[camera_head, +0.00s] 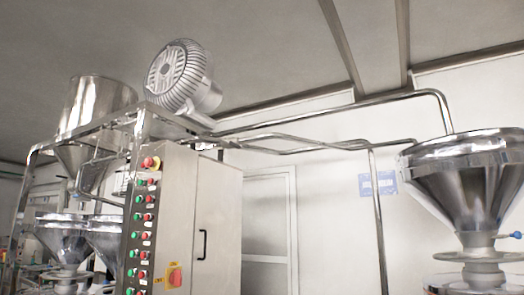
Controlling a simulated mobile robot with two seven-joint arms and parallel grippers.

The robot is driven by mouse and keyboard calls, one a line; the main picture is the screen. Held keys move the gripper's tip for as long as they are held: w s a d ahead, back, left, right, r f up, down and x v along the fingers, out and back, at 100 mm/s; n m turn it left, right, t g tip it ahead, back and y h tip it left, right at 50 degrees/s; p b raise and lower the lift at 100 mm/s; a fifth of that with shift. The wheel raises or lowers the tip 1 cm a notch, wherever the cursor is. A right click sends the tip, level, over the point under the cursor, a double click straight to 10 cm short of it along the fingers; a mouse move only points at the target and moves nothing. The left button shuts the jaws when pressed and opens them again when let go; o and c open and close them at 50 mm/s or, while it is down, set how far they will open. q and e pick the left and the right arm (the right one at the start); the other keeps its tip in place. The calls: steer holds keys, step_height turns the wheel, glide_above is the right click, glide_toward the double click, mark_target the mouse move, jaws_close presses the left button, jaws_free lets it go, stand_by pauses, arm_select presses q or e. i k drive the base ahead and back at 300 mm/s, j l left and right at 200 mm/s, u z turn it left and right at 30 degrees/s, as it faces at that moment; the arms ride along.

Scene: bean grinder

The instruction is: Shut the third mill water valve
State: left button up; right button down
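A small blue handle (516,235), perhaps a valve handle, sticks out at the right edge beside the neck under a large steel hopper (465,185). A smaller blue part (120,187) shows at the left beside the control cabinet. I cannot tell which of these, if either, is the third mill water valve, nor whether it is open or shut. Neither of my grippers is in view.
A control cabinet (215,225) with several red and green buttons stands left of centre. Behind it are steel hoppers (98,105) in a frame and a finned motor (183,78). Steel pipes (330,105) run overhead to the right. A door (268,225) is in the back wall.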

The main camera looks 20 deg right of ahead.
mark_target(235, 145)
steer(key=i+j+z, duration=0.3)
steer(key=z, duration=0.15)
steer(key=i+j+z, duration=0.2)
steer(key=j+z, duration=0.25)
steer(key=i+j+z, duration=0.15)
steer(key=j, duration=0.2)
steer(key=j+z, duration=0.15)
steer(key=j, duration=0.2)
steer(key=i, duration=0.05)
